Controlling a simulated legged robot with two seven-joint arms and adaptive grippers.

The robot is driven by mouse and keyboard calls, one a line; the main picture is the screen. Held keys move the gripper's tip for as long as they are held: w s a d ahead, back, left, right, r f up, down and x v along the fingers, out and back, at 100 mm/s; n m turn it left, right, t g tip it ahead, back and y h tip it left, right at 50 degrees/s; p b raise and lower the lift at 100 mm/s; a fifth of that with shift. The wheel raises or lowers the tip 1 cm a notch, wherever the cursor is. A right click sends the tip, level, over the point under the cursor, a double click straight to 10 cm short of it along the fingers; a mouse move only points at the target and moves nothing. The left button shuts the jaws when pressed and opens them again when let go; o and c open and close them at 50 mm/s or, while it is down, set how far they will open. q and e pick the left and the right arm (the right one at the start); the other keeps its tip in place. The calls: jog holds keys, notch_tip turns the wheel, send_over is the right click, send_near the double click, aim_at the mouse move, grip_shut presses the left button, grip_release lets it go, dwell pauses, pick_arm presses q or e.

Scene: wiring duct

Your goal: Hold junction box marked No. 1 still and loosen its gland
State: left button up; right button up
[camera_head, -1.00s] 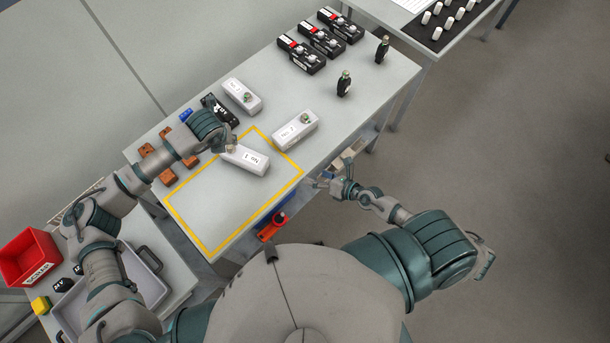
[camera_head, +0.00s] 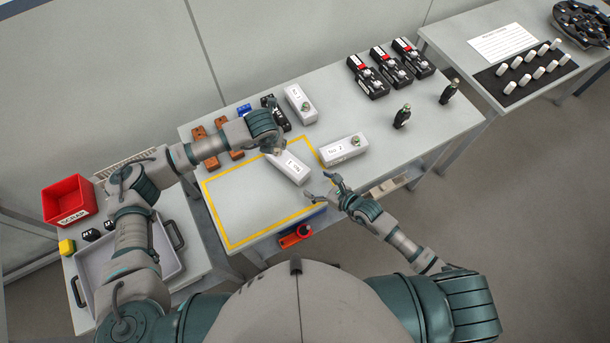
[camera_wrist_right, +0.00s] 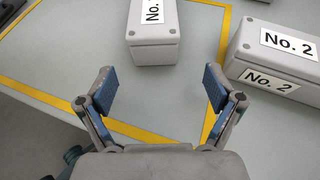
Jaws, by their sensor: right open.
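The grey junction box marked No. 1 (camera_head: 290,168) lies on the bench at the edge of the yellow outline. It also shows at the top of the right wrist view (camera_wrist_right: 152,48), its label partly cut off by the frame. My left gripper (camera_head: 277,148) is at the far end of this box; its fingers and the gland there are hard to make out, so I cannot tell whether it grips. My right gripper (camera_head: 320,187) is open and empty, near the box's near end. In the wrist view its fingers (camera_wrist_right: 159,90) are spread, with the box's end face ahead and apart from them.
Box No. 2 (camera_head: 344,149) lies close on the right, with another grey box (camera_head: 299,104) behind. Brown blocks (camera_head: 216,137) lie beyond my left arm. Black devices (camera_head: 391,68) stand at the back right. The yellow-outlined area (camera_head: 245,205) is largely clear.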

aim_at(306, 178)
jog(key=x, duration=0.5)
jog(key=a+x, duration=0.1)
jog(key=x, duration=0.1)
jog(key=shift+s+a, duration=0.1)
jog(key=shift+s, duration=0.05)
jog(key=shift+d, duration=0.65)
jog(key=c, duration=1.2)
jog(key=o, duration=0.5)
jog(key=shift+a, duration=0.45)
jog(key=c, duration=0.7)
jog(key=shift+a, duration=0.1)
jog(key=shift+c, duration=0.2)
jog(key=shift+d, duration=0.45)
